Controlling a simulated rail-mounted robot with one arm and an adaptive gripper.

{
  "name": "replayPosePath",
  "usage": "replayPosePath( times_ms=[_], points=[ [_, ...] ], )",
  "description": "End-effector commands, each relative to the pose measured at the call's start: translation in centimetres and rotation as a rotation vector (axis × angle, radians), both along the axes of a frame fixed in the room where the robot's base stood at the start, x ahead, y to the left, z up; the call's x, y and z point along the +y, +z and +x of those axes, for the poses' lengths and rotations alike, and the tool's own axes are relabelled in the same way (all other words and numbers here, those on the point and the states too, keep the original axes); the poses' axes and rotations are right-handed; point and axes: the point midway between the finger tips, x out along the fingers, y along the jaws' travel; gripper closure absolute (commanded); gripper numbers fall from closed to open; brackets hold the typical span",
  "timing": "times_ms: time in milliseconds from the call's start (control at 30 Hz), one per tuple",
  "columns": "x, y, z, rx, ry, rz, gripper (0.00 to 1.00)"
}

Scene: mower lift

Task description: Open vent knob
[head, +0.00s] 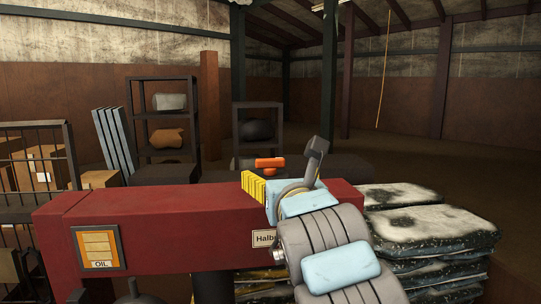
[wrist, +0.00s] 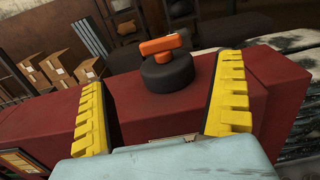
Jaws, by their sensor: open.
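The vent knob (wrist: 162,46) is an orange bar handle on a round black base (wrist: 163,72), on top of the dark red machine body (wrist: 150,109). In the head view the orange knob (head: 269,164) shows just beyond my gripper, and its base is mostly hidden. My gripper (wrist: 163,105) is open and empty, with yellow toothed fingers to the left and right of the knob in the wrist view. The knob lies ahead of the gap between them, and I see no contact. In the head view my gripper (head: 254,186) is at the red body's top.
An oil label (head: 98,248) is on the red body's front left. Stacked speckled sacks (head: 430,225) lie at the right. Shelves (head: 163,130) with lumpy goods stand behind, and a cage with cardboard boxes (head: 40,168) is at the left. Open floor lies at the back right.

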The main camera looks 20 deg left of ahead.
Motion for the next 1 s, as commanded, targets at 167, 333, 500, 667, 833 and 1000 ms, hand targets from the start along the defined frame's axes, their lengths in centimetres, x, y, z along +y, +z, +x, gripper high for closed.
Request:
replayPosePath(
  times_ms=[167, 333, 500, 667, 833, 1000],
  points=[
    [1.8, 0.2, 2.7, 0.003, 0.003, 0.002, 0.02],
    [3.3, 0.3, 5.1, 0.001, 0.004, 0.002, 0.02],
    [4.4, 0.2, 7.3, 0.003, 0.003, 0.001, 0.02],
    [5.2, 0.2, 8.7, 0.001, 0.001, 0.002, 0.02],
    [5.7, 0.1, 9.6, -0.001, 0.002, 0.001, 0.02],
    [5.9, 0.0, 9.8, -0.003, 0.001, 0.001, 0.02]
  ],
)
